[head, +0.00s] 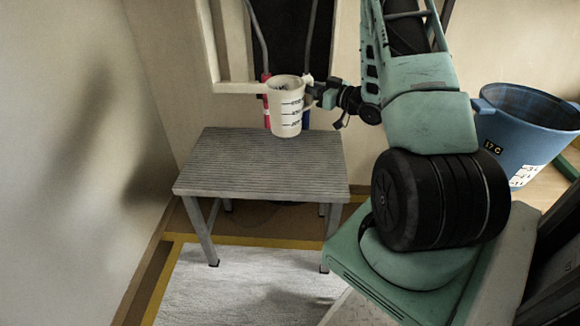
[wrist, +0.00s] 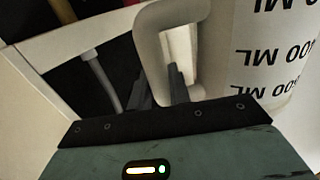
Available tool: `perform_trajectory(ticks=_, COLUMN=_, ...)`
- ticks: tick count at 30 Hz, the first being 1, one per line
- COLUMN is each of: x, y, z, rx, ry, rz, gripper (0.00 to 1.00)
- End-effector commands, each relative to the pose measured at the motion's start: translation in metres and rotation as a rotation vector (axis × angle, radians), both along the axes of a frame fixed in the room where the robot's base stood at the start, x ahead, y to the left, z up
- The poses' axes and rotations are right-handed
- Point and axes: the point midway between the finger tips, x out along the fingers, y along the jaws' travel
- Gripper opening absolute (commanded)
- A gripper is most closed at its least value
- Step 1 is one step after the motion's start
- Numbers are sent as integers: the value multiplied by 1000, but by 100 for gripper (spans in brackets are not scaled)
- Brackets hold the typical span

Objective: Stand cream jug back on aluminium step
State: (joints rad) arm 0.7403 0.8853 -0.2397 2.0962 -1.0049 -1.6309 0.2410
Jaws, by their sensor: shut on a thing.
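The cream jug (head: 286,108) is upright, with black measuring marks on its side. In the head view it shows above the back part of the grey ribbed aluminium step (head: 258,175); its base looks clear of the step top. My gripper (head: 318,93) comes from the right and is shut on the jug's handle. In the wrist view the jug (wrist: 262,50) fills the right side, and its handle (wrist: 152,52) reaches down to my gripper's fingers (wrist: 172,88). The handle partly hides the fingertips.
Red and blue pipe fittings (head: 266,95) with grey hoses stand behind the jug by the wall recess. A blue bucket (head: 520,125) stands at the right. The step top is bare. A white cloth (head: 245,285) lies on the floor in front.

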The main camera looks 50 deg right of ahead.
Motion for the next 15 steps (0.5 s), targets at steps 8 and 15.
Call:
perform_trajectory(ticks=8, x=-1, y=-19, z=3, rx=7, ry=-5, rz=-15, gripper=0)
perform_trajectory(ticks=15, x=-1, y=-18, z=-38, rx=9, ry=-4, rz=-15, gripper=0)
